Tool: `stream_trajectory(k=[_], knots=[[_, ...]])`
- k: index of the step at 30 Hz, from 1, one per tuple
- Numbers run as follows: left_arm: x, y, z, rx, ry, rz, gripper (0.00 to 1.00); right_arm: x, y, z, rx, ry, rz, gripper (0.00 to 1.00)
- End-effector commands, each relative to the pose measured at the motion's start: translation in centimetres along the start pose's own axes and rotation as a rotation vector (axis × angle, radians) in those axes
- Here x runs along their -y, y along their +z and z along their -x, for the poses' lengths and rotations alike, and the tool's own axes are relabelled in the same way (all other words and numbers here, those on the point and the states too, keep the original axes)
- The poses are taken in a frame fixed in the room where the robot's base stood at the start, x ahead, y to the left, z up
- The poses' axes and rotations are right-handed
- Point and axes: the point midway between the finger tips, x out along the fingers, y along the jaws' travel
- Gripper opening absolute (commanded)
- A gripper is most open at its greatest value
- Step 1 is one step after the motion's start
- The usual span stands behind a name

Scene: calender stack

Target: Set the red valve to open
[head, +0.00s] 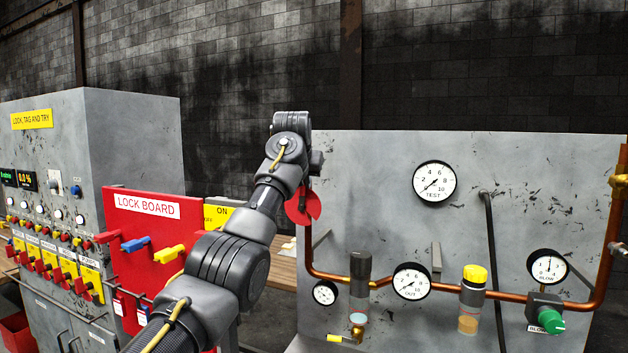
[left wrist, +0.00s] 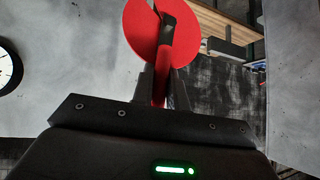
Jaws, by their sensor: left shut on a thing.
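The red valve (head: 313,204) is on the left edge of the grey panel in the head view, at the upper end of a copper pipe. It shows as a red disc, partly hidden behind my left arm. In the left wrist view the red disc (left wrist: 138,32) is at the top, with a narrow red handle (left wrist: 158,92) running down from it. My left gripper (left wrist: 163,84) has its dark fingers shut on this handle. In the head view my left gripper (head: 302,198) is mostly hidden by its own wrist. My right gripper is in neither view.
The grey panel (head: 390,230) carries gauges, a copper pipe (head: 400,283), a black hose and a green knob (head: 550,320). A red lock board (head: 150,232) and a grey cabinet (head: 135,140) stand at left. A wooden bench (head: 284,270) is behind my arm.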

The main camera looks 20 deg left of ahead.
Motion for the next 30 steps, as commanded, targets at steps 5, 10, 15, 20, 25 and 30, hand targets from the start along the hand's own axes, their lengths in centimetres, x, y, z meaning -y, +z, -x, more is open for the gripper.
stream_trajectory(k=[5,10,15,20,25,30], knots=[[0.8,-0.4,0.3,0.005,0.05,0.055,0.0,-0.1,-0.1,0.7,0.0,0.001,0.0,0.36],[1.2,-0.4,0.2,0.01,0.075,0.08,0.0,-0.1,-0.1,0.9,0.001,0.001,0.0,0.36],[1.3,-0.4,0.2,0.012,0.083,0.09,0.0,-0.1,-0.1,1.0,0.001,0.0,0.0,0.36],[1.4,-0.4,0.2,0.011,0.083,0.092,0.0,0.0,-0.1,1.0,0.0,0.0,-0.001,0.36],[1.4,-0.5,0.3,0.01,0.083,0.092,0.0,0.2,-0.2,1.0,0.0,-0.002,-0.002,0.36],[1.4,-0.4,0.2,0.013,0.083,0.091,0.37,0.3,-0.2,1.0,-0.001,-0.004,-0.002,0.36]])
